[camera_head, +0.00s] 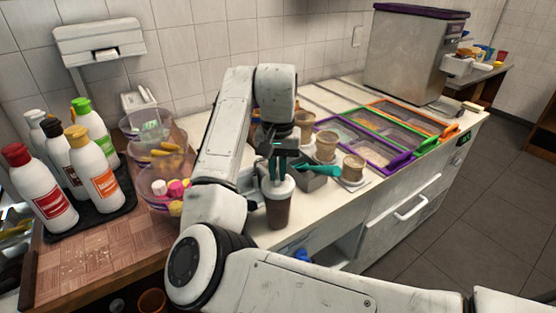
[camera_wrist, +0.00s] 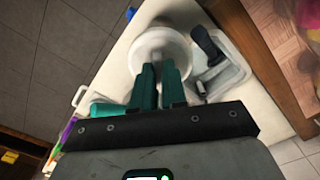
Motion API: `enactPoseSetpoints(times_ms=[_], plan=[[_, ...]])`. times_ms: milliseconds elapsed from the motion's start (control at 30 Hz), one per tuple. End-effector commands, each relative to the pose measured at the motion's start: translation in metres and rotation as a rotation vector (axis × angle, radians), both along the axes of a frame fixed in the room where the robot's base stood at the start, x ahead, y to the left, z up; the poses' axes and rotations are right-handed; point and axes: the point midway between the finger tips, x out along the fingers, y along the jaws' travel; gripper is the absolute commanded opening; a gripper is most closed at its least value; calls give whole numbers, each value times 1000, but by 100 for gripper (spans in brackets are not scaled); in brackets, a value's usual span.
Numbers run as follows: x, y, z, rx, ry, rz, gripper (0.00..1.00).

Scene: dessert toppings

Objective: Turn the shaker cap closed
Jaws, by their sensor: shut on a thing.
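The shaker (camera_head: 279,213) stands upright near the counter's front edge, with a brown body and a white cap (camera_head: 281,189). In the wrist view the round white cap (camera_wrist: 148,46) lies just ahead of the teal fingertips. My gripper (camera_head: 273,173) is above the cap, pointing down, and its fingers are close together, shut on the cap's top. It also shows in the wrist view (camera_wrist: 159,73). The fingers hide the exact contact, and I cannot tell how far the cap is turned.
A grey tray (camera_wrist: 236,72) with a dark-handled tool sits beside the shaker. Several brown cups (camera_head: 326,146) and coloured-rim bins (camera_head: 405,130) stand to the right. Clear bowls of toppings (camera_head: 150,182) and sauce bottles (camera_head: 104,180) stand to the left. A teal handle (camera_head: 318,170) is close by.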

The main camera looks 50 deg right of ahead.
Motion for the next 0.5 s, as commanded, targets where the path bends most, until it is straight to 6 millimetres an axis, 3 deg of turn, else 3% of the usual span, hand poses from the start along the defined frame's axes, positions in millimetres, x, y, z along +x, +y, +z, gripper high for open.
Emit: enactPoseSetpoints(times_ms=[500], plan=[[1, 0, 2, -1, 2, -488, 0]])
